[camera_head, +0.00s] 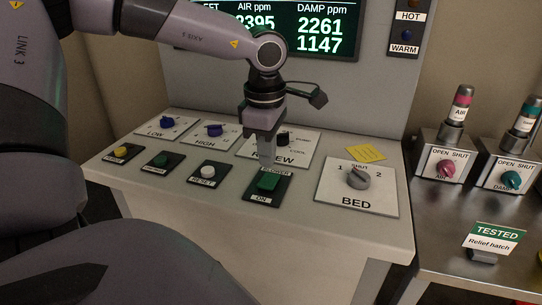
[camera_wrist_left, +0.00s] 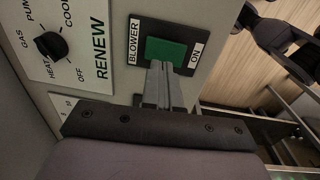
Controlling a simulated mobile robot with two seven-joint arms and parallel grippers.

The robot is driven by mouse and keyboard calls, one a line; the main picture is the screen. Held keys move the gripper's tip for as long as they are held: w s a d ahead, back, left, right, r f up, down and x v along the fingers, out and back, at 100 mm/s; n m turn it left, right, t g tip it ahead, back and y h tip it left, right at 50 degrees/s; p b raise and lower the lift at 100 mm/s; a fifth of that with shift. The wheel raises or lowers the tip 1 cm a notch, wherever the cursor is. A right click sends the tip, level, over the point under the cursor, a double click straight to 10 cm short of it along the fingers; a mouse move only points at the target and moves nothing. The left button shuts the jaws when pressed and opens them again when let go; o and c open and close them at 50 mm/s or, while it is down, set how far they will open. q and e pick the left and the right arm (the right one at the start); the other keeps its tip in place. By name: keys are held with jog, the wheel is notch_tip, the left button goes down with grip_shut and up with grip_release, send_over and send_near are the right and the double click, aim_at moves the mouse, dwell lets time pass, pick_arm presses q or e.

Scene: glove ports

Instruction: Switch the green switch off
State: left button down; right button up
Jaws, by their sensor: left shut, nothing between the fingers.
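The green switch (camera_head: 268,182) is a rocker on a black plate on the sloped panel, with a "BLOWER" label behind it and an "ON" label in front. It also shows in the left wrist view (camera_wrist_left: 168,50), between the same two labels. My left gripper (camera_head: 266,157) points down at the panel, shut and empty. My right gripper is not in view.
The grey BED knob (camera_head: 357,177) stands right of the switch, the white RESET button (camera_head: 208,170) left. A dark green button (camera_head: 160,160) and a yellow one (camera_head: 121,151) lie further left. The RENEW knob (camera_head: 283,139) and blue knobs (camera_head: 214,130) are behind. A display (camera_head: 300,30) stands above.

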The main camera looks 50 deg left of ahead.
aim_at(270, 176)
pick_arm(q)
notch_tip(270, 176, up, 11)
jog(key=w, duration=0.1)
jog(key=shift+a+f, duration=0.2)
jog(key=shift+a, duration=0.1)
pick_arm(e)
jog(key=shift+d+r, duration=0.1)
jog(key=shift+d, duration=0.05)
